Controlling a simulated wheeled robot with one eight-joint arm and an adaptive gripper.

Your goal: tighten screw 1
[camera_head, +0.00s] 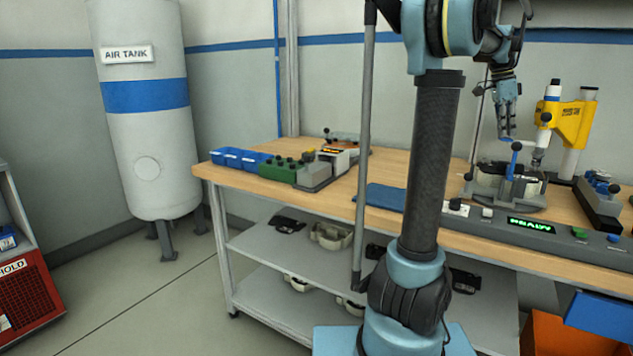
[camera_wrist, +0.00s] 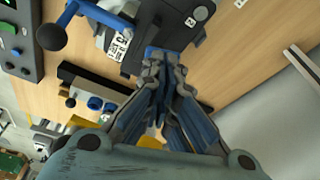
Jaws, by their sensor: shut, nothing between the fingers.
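My gripper (camera_head: 507,135) hangs fingers-down above the right part of the workbench, with its fingers together and empty. In the wrist view the closed fingertips (camera_wrist: 163,65) overlap the edge of a dark fixture (camera_wrist: 185,25); I cannot tell whether they touch it. In the head view the fixture (camera_head: 500,192) stands on the bench below my gripper, with a blue clamp lever (camera_head: 515,160). That lever (camera_wrist: 100,15) has a dark ball knob in the wrist view. A yellow screwdriving tool (camera_head: 570,122) on a stand is just right of the gripper. I cannot make out screw 1.
A grey control strip with a green display (camera_head: 531,226) runs along the bench's front edge. A dark block with blue knobs (camera_head: 600,195) stands at right. A blue mat (camera_head: 382,197) lies mid-bench.

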